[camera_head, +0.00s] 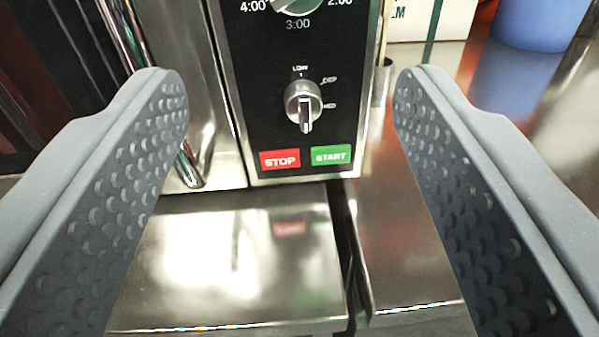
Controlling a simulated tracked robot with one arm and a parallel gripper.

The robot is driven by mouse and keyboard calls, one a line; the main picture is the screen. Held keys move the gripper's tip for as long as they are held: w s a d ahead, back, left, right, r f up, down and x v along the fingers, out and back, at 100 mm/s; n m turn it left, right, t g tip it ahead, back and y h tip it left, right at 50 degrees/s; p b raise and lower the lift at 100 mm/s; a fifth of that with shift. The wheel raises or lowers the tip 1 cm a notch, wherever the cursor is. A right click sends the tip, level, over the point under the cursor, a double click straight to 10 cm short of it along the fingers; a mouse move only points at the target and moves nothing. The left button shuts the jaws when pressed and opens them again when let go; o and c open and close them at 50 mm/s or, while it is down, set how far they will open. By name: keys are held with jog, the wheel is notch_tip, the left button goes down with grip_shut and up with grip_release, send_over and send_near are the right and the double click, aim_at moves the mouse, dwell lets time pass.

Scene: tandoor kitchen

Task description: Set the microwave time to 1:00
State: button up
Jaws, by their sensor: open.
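The microwave (228,110) stands ahead with its black control panel (260,115) facing me. The time dial (297,4) is at the top edge, mostly cut off; the labels 4:00, 3:00 and 2:00 show around its lower side, and where it points cannot be told. Below it is the power knob (303,104), with a LOW mark above it. A red STOP button (280,159) and a green START button (331,155) sit at the bottom of the panel. My gripper (290,85) is open and empty, its fingers apart on either side of the panel, touching nothing that I can see.
A metal counter (230,265) lies below the microwave, with a gap between its left and right (400,240) sections. A blue container (540,22) and a white box (432,18) stand at the back right. The microwave's door handle (125,35) is at the left.

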jog(key=shift+s, duration=0.4)
jog(key=shift+s+d+r+b, duration=0.1)
jog(key=shift+r+b, duration=0.05)
jog(key=shift+b, duration=0.15)
